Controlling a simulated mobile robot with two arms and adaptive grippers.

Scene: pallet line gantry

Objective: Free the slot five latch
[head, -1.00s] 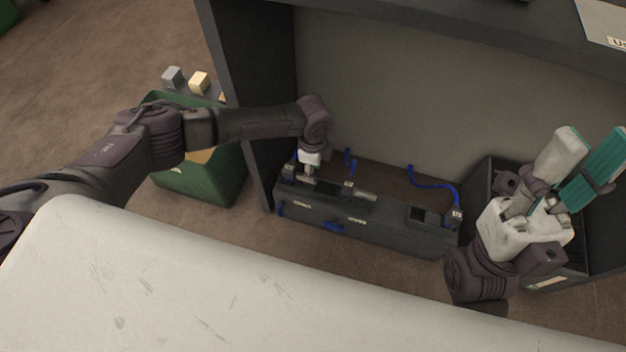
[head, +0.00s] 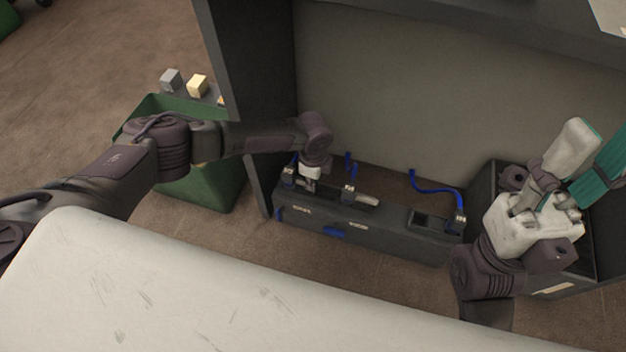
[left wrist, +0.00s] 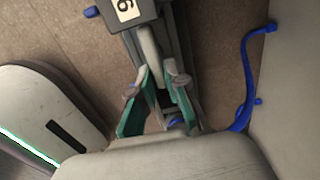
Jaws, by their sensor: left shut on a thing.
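A long dark unit (head: 390,238) lies on the floor inside the rack, with numbered tags and blue cables along its top. My left gripper (head: 308,188) reaches down to its left end. In the left wrist view its teal-padded fingers (left wrist: 158,108) are closed around a small part, which I take to be the slot five latch; the fingers mostly hide it. A white tag reading like 6 (left wrist: 125,9) is beyond the fingers. My right gripper (head: 597,150) is raised on the right, fingers apart and empty.
A green bin (head: 205,185) stands left of the rack's dark side wall (head: 240,90). A grey block (head: 171,79) and a yellow block (head: 197,86) sit behind it. A dark crate (head: 487,180) is at the right, partly behind my right gripper. A blue cable (head: 432,188) loops behind the unit.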

